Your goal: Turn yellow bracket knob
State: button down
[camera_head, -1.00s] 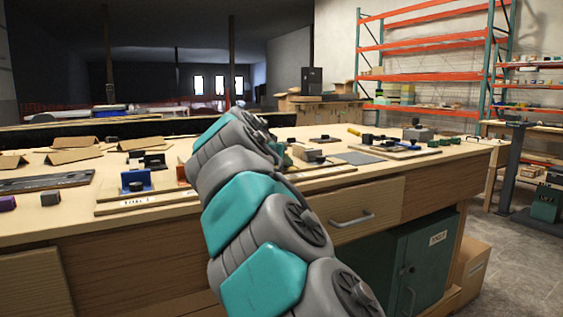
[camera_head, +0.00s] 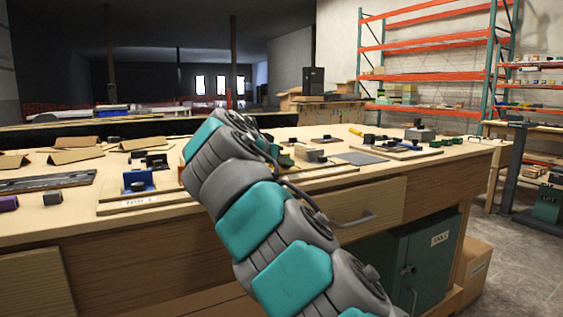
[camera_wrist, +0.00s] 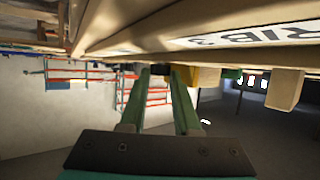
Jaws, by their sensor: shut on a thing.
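My gripper (camera_wrist: 162,78) shows in the wrist view, its two fingers reaching up to the underside of the picture's top edge, near the board. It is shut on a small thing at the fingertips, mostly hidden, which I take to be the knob. In the head view my arm covers the gripper and the yellow bracket, so I cannot see how far the knob is turned.
A blue bracket (camera_head: 138,181) stands on a labelled board left of my arm. A green piece (camera_head: 285,160) and a grey block (camera_head: 310,154) sit just right of it. A grey plate (camera_head: 360,158) lies farther right. In the wrist view a tan block (camera_wrist: 287,90) is close on the right.

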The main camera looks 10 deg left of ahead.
jog(key=shift+r, duration=0.15)
jog(key=c, duration=0.6)
grip_release()
jog(key=shift+b+v, duration=0.65)
jog(key=shift+v, duration=3.3)
